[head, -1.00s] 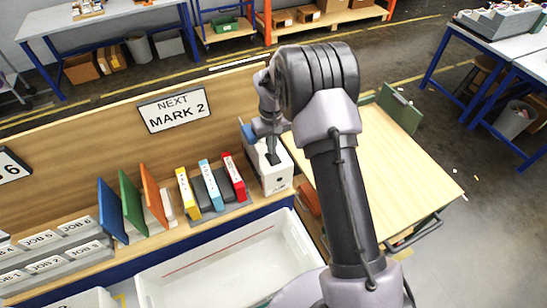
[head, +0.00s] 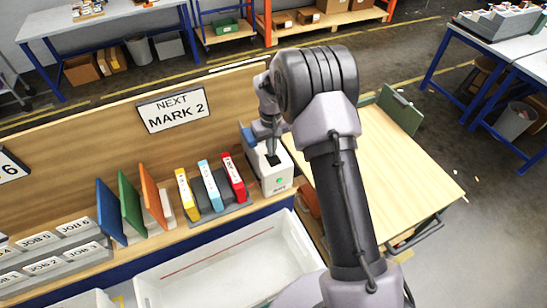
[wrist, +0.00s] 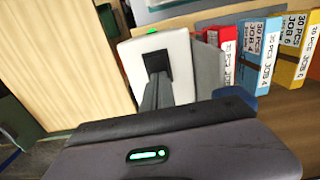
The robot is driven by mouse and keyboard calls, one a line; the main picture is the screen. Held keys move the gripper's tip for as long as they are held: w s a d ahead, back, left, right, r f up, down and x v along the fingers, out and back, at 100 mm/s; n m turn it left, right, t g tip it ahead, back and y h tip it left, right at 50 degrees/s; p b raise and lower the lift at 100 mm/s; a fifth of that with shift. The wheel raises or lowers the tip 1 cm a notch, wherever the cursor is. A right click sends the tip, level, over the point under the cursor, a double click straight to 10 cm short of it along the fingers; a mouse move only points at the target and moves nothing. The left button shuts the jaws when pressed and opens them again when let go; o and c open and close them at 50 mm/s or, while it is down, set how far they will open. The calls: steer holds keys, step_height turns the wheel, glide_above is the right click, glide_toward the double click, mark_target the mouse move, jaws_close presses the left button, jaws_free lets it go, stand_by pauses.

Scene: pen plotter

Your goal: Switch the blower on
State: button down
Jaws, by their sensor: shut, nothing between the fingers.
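The blower, a white box (head: 282,182), stands at the right end of the shelf. It has a dark square patch on its top and a lit green light (head: 279,181) on its front face. My gripper (head: 272,157) points down at the dark patch, and its fingertips overlap it. In the wrist view the white box (wrist: 182,80) lies ahead of my shut, empty fingers (wrist: 155,82), with their tips at the dark square (wrist: 153,62). I cannot tell whether they still press on it. A green spot shows at the box's far edge (wrist: 152,31).
Red (head: 233,178), light blue (head: 210,186) and yellow (head: 187,193) binders stand left of the blower. A white bin (head: 160,290) lies in front of the shelf. A wooden-topped table (head: 400,180) is to the right. A "NEXT MARK 2" sign (head: 173,108) is on the back panel.

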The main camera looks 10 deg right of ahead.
step_height(320, 180, up, 7)
steer(key=p, duration=0.4)
steer(key=shift+f, duration=0.1)
